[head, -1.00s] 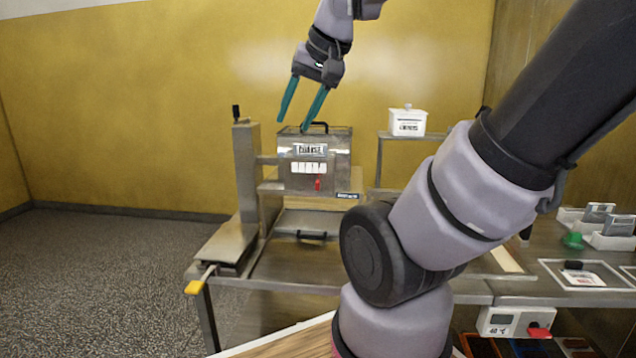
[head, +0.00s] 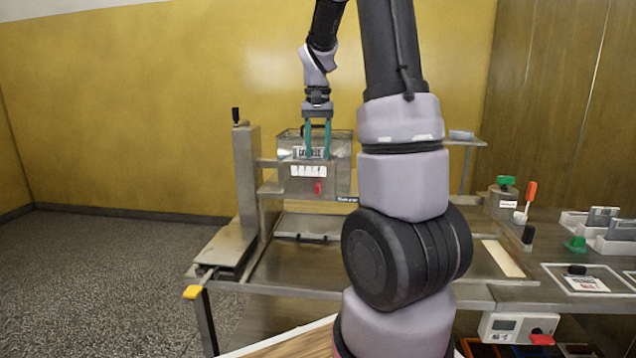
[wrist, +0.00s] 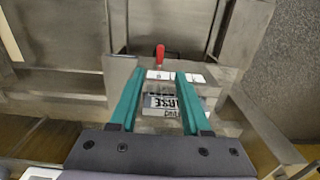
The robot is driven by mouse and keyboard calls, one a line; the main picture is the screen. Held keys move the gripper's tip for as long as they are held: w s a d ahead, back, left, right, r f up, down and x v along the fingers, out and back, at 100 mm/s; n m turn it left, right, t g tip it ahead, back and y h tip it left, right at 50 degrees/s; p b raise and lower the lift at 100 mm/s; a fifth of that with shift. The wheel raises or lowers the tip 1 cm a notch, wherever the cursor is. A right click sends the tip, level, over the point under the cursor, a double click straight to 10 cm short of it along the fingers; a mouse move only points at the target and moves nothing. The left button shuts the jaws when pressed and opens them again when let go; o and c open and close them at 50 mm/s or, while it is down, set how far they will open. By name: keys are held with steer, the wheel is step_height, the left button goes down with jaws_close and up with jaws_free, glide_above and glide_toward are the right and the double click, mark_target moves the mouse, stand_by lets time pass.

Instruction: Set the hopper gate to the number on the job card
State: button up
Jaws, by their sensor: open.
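The metal hopper (head: 343,177) stands on the machine in the head view, with a printed label and a white scale strip (head: 309,171) on its front. The red gate pointer (head: 318,187) hangs just below the strip. In the wrist view the red pointer (wrist: 160,54) stands beyond the strip (wrist: 160,75), near the middle of the strip. The numbers are too small to read. My gripper (head: 317,157) is open and empty, its teal fingers pointing down at the hopper's label, above the pointer. A printed card (head: 588,284) lies in a frame at the right; its text is unreadable.
My arm hides part of the machine's right side. A yellow-tipped handle (head: 193,292) sticks out at the front left. A green-lidded container (head: 503,200) and a red-handled tool (head: 528,198) stand on the right bench. The floor at left is clear.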

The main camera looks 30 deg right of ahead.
mark_target(318, 184)
step_height(318, 184, down, 10)
steer(key=shift+r, duration=0.1)
stand_by(0.4)
jaws_close()
stand_by(1.2)
